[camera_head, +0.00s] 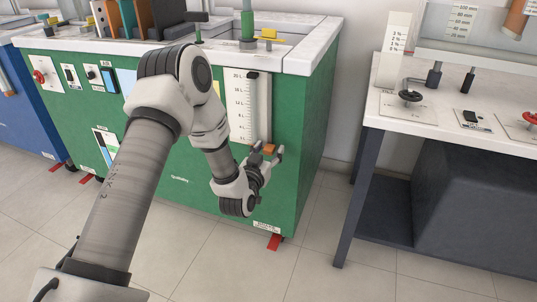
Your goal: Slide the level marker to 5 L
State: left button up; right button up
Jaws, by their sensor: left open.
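The green bench (180,150) has a tall white level scale (240,108) on its front, marked in litres, with 20 L near the top. The lower marks are too small to read surely. A pale upright tube (263,105) runs beside the scale. A small orange piece, which looks like the level marker (269,149), sits at the lower end of the scale, partly hidden by my gripper. My left gripper (267,154) is open, its fingers at the orange piece. I cannot tell whether they touch it. My right gripper is not in view.
A white-topped table (460,130) with a black knob (411,96) and a red knob (531,118) stands at the right. Floor (310,235) is clear between it and the bench. A red foot (274,241) sticks out below the bench. A blue bench (35,115) is at the left.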

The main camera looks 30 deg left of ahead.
aim_at(273, 129)
pick_arm(q)
grip_shut()
notch_tip(273, 129, up, 5)
jog(key=p, duration=0.4)
jog(key=shift+r+p, duration=0.2)
jog(key=shift+p, duration=0.1)
jog(key=shift+f, duration=0.2)
grip_release()
jog(key=v, duration=1.2)
jog(key=shift+f, duration=0.1)
